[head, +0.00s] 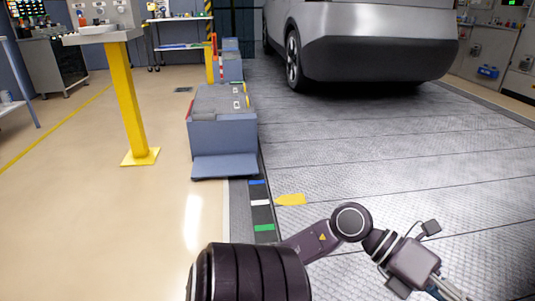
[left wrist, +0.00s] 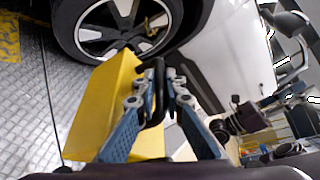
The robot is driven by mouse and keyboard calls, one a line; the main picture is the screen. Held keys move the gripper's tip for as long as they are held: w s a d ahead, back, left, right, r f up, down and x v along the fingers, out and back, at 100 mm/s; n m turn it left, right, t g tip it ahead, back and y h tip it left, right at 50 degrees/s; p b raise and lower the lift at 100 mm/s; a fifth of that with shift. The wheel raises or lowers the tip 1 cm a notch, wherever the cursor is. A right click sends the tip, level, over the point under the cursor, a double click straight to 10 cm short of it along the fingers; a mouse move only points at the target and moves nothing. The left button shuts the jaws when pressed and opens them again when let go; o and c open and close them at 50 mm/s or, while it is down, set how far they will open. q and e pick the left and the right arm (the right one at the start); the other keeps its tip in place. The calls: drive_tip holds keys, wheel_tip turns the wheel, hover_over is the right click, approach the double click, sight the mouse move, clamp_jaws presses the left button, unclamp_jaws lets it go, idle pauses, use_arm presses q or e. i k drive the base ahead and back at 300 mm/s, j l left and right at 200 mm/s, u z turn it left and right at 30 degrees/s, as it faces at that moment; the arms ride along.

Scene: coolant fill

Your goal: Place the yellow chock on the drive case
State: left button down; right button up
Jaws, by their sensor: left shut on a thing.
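The yellow chock (left wrist: 98,105) is in my left gripper (left wrist: 157,82), seen in the left wrist view. The fingers are shut on its black handle. The head view shows my left gripper (head: 447,290) at the lower right, cut off by the frame edge, with the chock out of sight there. A low blue-grey case (head: 222,137) with a flap at its front stands left of the metal floor in the head view, apart from my gripper. It looks like the drive case, but I cannot be sure. My right wrist seems to show in the left wrist view; its fingers cannot be made out.
A car wheel (left wrist: 115,25) is close behind the chock in the left wrist view. A silver car (head: 365,45) stands at the back. A yellow post (head: 125,100) carries a stand on the left. A flat yellow marking (head: 291,200) lies on otherwise clear metal floor.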

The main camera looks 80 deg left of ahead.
sight(242, 166)
drive_tip(key=j+u, duration=0.1)
drive_tip(key=u, duration=0.95)
drive_tip(key=i+j+u, duration=0.25)
drive_tip(key=u, duration=0.25)
drive_tip(key=i+j+u, duration=0.3)
drive_tip(key=u, duration=0.2)
drive_tip(key=i+j+u, duration=0.1)
drive_tip(key=i+u, duration=0.2)
drive_tip(key=u, duration=0.15)
drive_tip(key=i+u, duration=0.25)
drive_tip(key=i, duration=0.45)
drive_tip(key=i+l+u, duration=0.25)
drive_tip(key=i, duration=0.45)
drive_tip(key=i+l, duration=0.1)
drive_tip(key=i, duration=0.3)
drive_tip(key=i+l, duration=0.1)
drive_tip(key=i, duration=0.3)
